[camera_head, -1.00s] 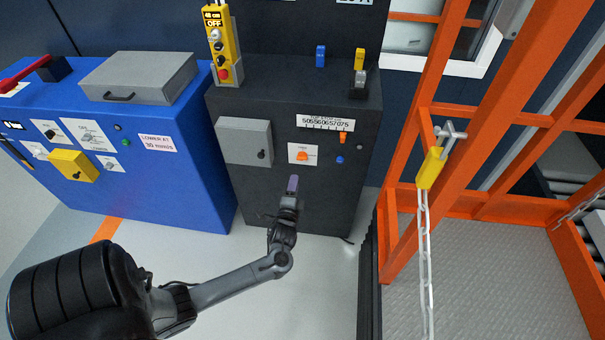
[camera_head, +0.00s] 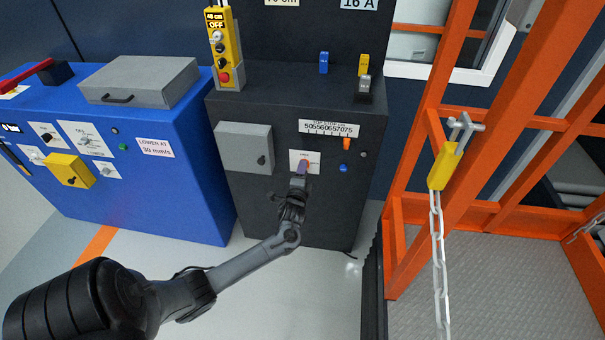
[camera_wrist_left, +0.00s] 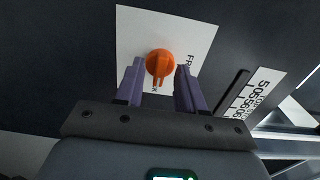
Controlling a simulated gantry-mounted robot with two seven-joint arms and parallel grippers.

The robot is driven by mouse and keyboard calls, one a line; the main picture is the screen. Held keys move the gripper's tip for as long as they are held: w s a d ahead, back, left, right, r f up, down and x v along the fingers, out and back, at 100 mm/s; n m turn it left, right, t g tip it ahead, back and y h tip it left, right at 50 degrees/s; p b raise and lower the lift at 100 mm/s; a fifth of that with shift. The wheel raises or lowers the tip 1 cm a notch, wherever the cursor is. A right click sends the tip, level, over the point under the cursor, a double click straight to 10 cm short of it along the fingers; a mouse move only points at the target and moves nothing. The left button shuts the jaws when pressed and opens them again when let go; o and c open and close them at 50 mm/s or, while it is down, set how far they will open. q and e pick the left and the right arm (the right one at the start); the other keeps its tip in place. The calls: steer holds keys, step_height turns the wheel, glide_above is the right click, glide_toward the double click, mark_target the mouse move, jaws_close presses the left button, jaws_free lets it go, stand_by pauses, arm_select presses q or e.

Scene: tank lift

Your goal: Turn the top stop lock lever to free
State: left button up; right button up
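The top stop lock lever is an orange knob with a pointed lever, on a white label plate on the front of the dark cabinet. It shows clearly in the left wrist view (camera_wrist_left: 160,64), its pointer aimed toward the gripper palm. In the head view the gripper mostly hides it. My left gripper (camera_head: 301,168) is right at the label plate. In the left wrist view its purple fingers (camera_wrist_left: 159,76) are open, one on each side of the knob, with a gap visible on both sides. The label text is partly hidden. My right gripper is not in view.
The dark cabinet (camera_head: 260,193) also carries a grey box (camera_head: 243,147), a number scale (camera_head: 332,128), an orange slider (camera_head: 346,143) and a blue button (camera_head: 344,168). A yellow pendant (camera_head: 222,50) stands on top. Orange frame bars and a chain (camera_head: 438,245) are at the right.

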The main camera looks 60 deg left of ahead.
arm_select(q)
jaws_close()
stand_by(0.5)
steer(key=shift+n+p, duration=3.3)
steer(key=shift+n, duration=5.6)
jaws_free()
